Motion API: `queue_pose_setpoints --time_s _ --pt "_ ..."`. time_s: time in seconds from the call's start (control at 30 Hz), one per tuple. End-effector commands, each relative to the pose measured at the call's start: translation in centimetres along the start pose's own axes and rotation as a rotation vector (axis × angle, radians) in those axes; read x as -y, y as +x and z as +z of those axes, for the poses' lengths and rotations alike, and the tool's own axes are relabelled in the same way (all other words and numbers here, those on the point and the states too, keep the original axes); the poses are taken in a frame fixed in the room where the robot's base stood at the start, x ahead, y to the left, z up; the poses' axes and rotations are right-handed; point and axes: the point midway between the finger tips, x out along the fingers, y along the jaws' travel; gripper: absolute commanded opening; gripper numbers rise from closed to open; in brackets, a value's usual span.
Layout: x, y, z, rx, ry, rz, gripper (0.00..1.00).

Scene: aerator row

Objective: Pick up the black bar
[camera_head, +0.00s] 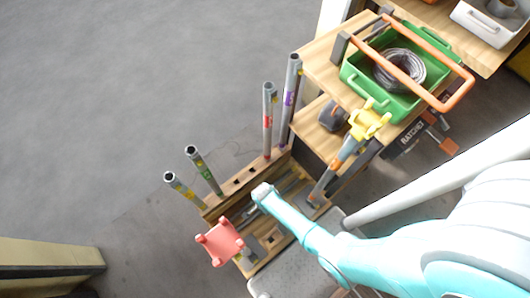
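A dark bar (370,29) lies at the upper left end of an orange U-shaped handle (466,90), above the wooden shelf. I cannot be sure that it is the black bar, as other dark pieces lie lower down. A teal and white arm, which looks like mine, reaches in from the lower right. Its pale end (263,191) is over the wooden rack, apart from the dark bar by a wide gap. I cannot make out the fingers there or anything held in them.
The wooden rack (247,183) holds several upright grey tubes with coloured bands. A red-topped piece (220,243) and a yellow-topped tool (369,120) stand nearby. A green box (352,78) with coiled wire is under the orange handle. Open grey floor lies left.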

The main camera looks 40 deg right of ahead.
Motion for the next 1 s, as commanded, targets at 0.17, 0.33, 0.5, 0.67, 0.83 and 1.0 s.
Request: queue_pose_setpoints --time_s 0.17,0.33,0.5,0.67,0.83,1.0 --pt "0.05 0.39 -0.01 0.0 0.0 -0.001 0.52" --pt "0.03 0.38 -0.01 0.0 0.0 -0.001 0.49" --pt "0.03 0.37 -0.01 0.0 0.0 -0.001 0.07" --pt "0.05 0.36 -0.01 0.0 0.0 -0.001 0.0" --pt "0.05 0.35 -0.01 0.0 0.0 -0.001 0.0" --pt "0.05 0.02 -0.01 0.0 0.0 -0.002 0.0"
